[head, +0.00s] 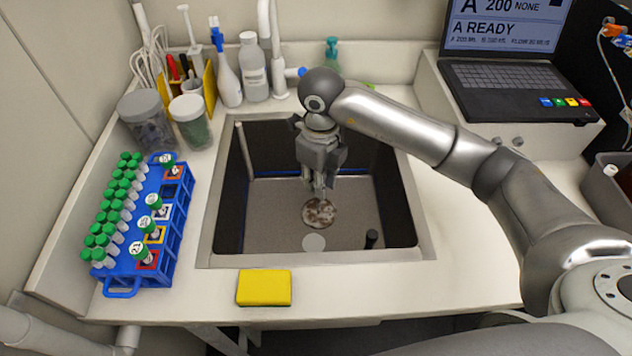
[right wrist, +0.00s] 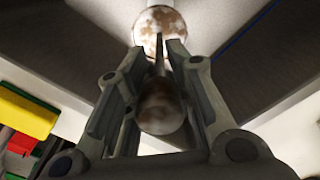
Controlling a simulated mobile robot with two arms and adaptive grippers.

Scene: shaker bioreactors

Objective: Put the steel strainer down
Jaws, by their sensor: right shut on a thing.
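The steel strainer (head: 320,212) is a round disc with brown stains. It hangs below my right gripper (head: 319,188), inside the sink. In the right wrist view, the strainer's stained disc (right wrist: 160,30) lies beyond the fingertips. A thin stem runs from it to a rounded, stained end between the fingers of my right gripper (right wrist: 172,50), which is shut on it. A pale round spot (head: 313,242) shows on the sink floor just in front of the strainer. I cannot tell whether the disc touches the floor. My left gripper is out of view.
The sink (head: 320,258) has dark walls and a pale rim. A small black upright piece (head: 371,239) stands at its front right. A yellow sponge (head: 264,287) lies in front, and a blue tube rack (head: 172,222) stands left. Bottles and jars stand behind; a laptop (head: 515,77) is back right.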

